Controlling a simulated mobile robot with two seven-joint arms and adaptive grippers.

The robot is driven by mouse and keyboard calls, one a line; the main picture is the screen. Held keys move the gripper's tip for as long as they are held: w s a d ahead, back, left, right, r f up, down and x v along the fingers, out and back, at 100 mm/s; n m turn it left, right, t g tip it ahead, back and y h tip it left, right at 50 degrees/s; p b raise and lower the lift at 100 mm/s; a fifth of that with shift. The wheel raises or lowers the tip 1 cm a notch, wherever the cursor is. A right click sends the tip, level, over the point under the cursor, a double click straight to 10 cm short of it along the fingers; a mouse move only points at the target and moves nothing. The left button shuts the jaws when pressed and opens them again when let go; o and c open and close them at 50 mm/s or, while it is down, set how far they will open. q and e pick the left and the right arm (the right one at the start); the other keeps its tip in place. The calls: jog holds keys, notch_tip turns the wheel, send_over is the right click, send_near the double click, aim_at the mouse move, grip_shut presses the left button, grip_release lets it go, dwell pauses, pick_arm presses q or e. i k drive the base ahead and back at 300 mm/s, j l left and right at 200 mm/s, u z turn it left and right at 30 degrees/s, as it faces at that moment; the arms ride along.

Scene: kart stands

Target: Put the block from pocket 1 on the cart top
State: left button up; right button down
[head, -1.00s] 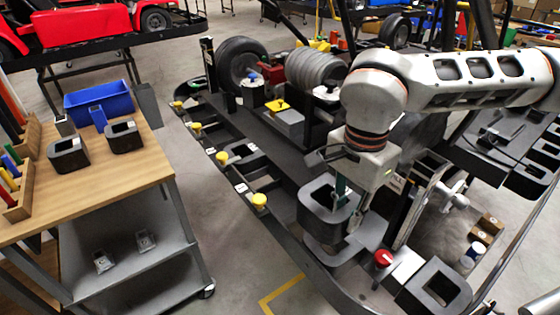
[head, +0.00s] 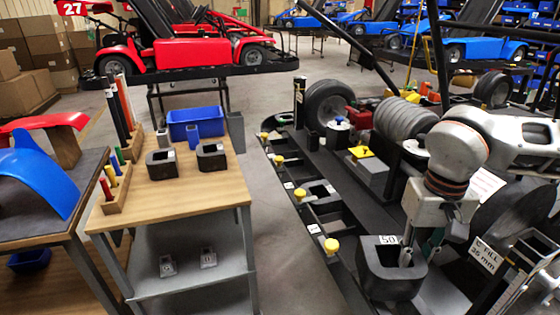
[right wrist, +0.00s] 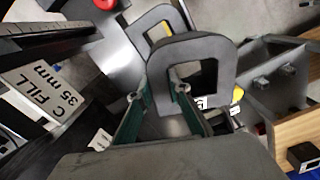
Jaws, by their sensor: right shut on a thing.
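My right gripper (head: 418,250) is shut on a dark grey, hollow block (head: 378,284) with a white label on its top rim. In the right wrist view the block (right wrist: 218,52) shows one finger inside its opening and the other outside, pinching its wall. It hangs over the kart's side frame, beside the nearest yellow knob. The cart (head: 226,190) with a wooden top stands to the left, apart from the held block. I cannot tell from here which pocket is number 1. My left gripper is not in view.
Two dark hollow blocks (head: 161,165) (head: 211,157), a blue bin (head: 196,122) and a rack of coloured pegs (head: 117,185) occupy the cart top. Its front right part is bare. Yellow knobs (head: 331,245) stand up along the kart frame. A floor gap separates cart and kart.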

aim_at(163, 198)
jog(key=j+u, duration=0.1)
jog(key=j, duration=0.5)
jog(key=i+j+u, duration=0.15)
jog(key=j, duration=0.2)
jog(key=i+j+u, duration=0.1)
jog(key=i+j, duration=0.15)
